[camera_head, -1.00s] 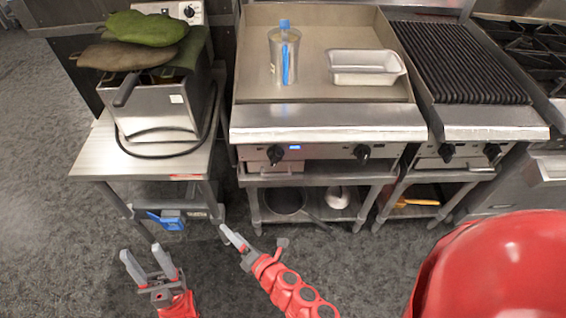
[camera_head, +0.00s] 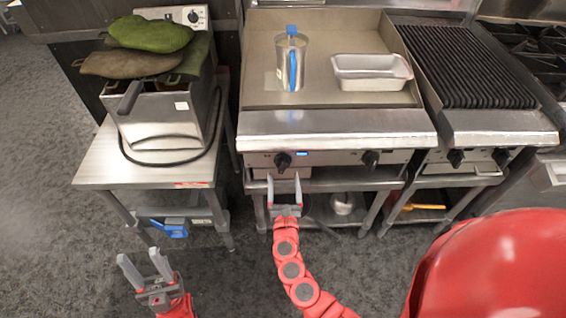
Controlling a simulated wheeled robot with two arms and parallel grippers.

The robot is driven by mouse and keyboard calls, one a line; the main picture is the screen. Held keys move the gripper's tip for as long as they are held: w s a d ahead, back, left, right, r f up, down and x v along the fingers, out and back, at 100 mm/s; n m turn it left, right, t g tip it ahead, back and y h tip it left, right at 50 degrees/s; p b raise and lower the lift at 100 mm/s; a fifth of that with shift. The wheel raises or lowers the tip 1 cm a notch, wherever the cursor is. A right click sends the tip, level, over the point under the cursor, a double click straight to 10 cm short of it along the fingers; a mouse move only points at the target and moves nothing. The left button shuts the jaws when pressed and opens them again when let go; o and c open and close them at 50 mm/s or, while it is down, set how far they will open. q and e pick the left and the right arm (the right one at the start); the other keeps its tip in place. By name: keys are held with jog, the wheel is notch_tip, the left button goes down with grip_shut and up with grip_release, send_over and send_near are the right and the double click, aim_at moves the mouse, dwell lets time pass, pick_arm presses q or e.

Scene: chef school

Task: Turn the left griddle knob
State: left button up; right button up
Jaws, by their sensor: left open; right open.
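The griddle (camera_head: 340,122) stands in the middle, with two black knobs on its front panel. The left griddle knob (camera_head: 283,161) is left of a small blue display. The right griddle knob (camera_head: 370,159) is further along the panel. My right gripper (camera_head: 284,182) is open and points up at the panel, just below the left knob in the picture. Its fingers hold nothing, and I cannot tell the gap in depth. My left gripper (camera_head: 145,262) is open and empty at the lower left, over the floor, apart from the griddle.
A metal canister (camera_head: 291,62) and a silver pan (camera_head: 371,72) stand on the griddle. A steel fryer (camera_head: 165,115) sits on a side table (camera_head: 95,165) at the left. A ribbed grill (camera_head: 465,65) adjoins at the right. The floor in front is clear.

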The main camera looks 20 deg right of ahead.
aim_at(283, 169)
jog(key=x, duration=0.8)
jog(key=shift+f, duration=0.1)
jog(key=shift+a, duration=0.1)
jog(key=c, duration=1.1)
